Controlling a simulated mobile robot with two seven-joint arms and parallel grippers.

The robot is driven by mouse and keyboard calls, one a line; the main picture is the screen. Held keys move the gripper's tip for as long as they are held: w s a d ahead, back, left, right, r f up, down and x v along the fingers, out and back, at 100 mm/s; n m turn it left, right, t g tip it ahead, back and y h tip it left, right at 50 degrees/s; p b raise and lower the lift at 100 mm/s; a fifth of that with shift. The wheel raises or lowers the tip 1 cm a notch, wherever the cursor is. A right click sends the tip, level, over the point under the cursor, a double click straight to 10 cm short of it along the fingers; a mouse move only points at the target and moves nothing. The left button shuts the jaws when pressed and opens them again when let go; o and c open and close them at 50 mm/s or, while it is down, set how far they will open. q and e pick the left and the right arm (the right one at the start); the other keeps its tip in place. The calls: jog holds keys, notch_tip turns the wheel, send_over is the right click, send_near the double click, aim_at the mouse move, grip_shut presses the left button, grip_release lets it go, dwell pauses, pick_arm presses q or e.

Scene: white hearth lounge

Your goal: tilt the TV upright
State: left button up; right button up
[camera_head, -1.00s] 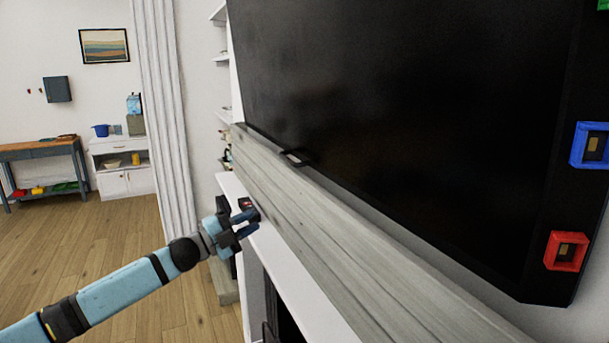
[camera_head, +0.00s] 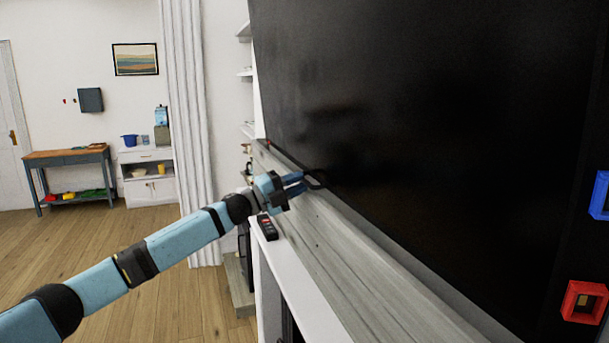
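The TV (camera_head: 430,120) is a large black screen filling the right of the view, above a grey wooden mantel beam. A small black handle (camera_head: 316,181) sticks out from its lower edge. My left gripper (camera_head: 300,183) is at this handle, its two blue fingers pointing right toward it with a gap between them. The fingertips are at or very near the handle; I cannot tell whether they touch it. My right gripper is out of view.
The wooden beam (camera_head: 345,255) runs below the TV, close under my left gripper. A dark remote (camera_head: 267,227) lies on the white ledge. Red (camera_head: 583,302) and blue (camera_head: 600,195) square frames sit at the TV's right side. Open floor lies left, with a workbench (camera_head: 68,155) behind.

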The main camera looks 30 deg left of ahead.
pick_arm(q)
jog(key=shift+x, duration=1.15)
jog(key=shift+f, duration=0.1)
grip_shut()
jog(key=shift+s+a+r, duration=0.2)
jog(key=shift+s+a, duration=0.65)
jog(key=shift+s, duration=0.05)
jog(key=shift+s+a+r, duration=0.1)
jog(key=shift+s+a, duration=0.15)
grip_release()
jog(key=shift+s+a, duration=0.1)
